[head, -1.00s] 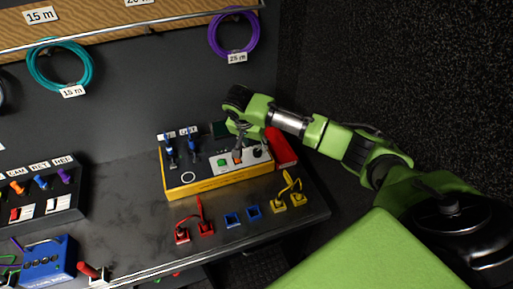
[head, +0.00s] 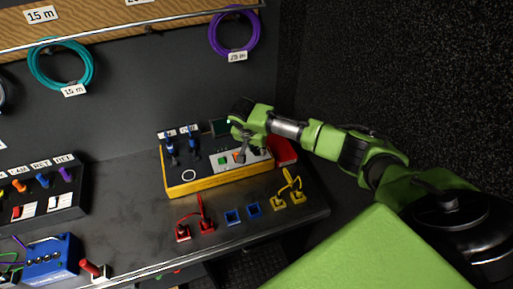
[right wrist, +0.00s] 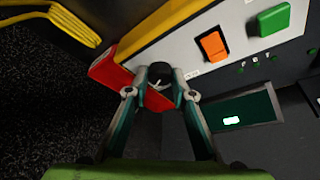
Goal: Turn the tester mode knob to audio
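The tester (head: 203,183) is a yellow-sided box with a pale top panel on the bench, seen in the head view. Its black round mode knob (right wrist: 160,70) shows in the right wrist view, with a small white mark; the label it points to cannot be read. My right gripper (right wrist: 159,84) is open, its fingertips on either side of the knob and very close to it; whether they touch it I cannot tell. In the head view my right gripper (head: 243,157) hangs over the panel's right part and hides the knob. My left gripper is not in view.
An orange switch (right wrist: 213,45) and a green button (right wrist: 273,19) sit beside the knob. A red object (head: 283,150) stands against the tester's right end. Red, blue and yellow plugs or sockets line the bench front. A dark display (right wrist: 234,111) lies behind the knob.

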